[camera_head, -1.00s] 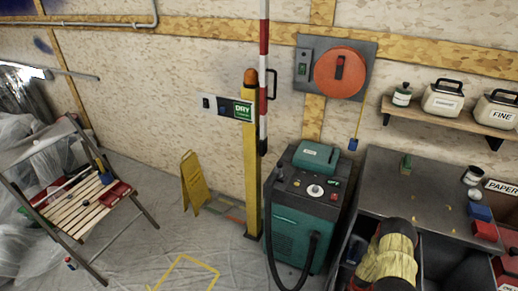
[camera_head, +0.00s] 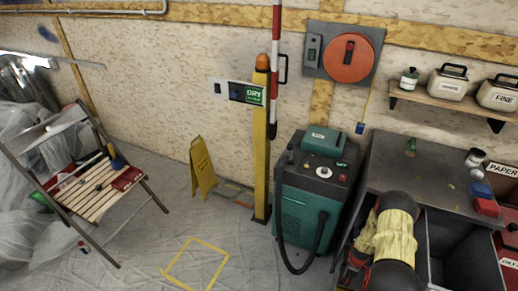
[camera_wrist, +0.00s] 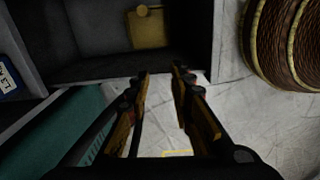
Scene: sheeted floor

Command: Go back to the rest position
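My gripper (camera_wrist: 161,72) shows in the wrist view with its two dark, brown-sided fingers apart and nothing between them. Beyond the fingertips is an open dark bin (camera_wrist: 92,68) with a yellowish piece (camera_wrist: 147,28) inside. In the head view, a yellow-sleeved part of my arm (camera_head: 396,236) is at the lower right, in front of the grey workbench (camera_head: 400,172). My fingertips cannot be made out in the head view.
A green machine (camera_head: 300,218) with a black hose stands left of the bench. A yellow post (camera_head: 261,150), a yellow floor sign (camera_head: 203,168) and a folding chair (camera_head: 88,195) stand further left.

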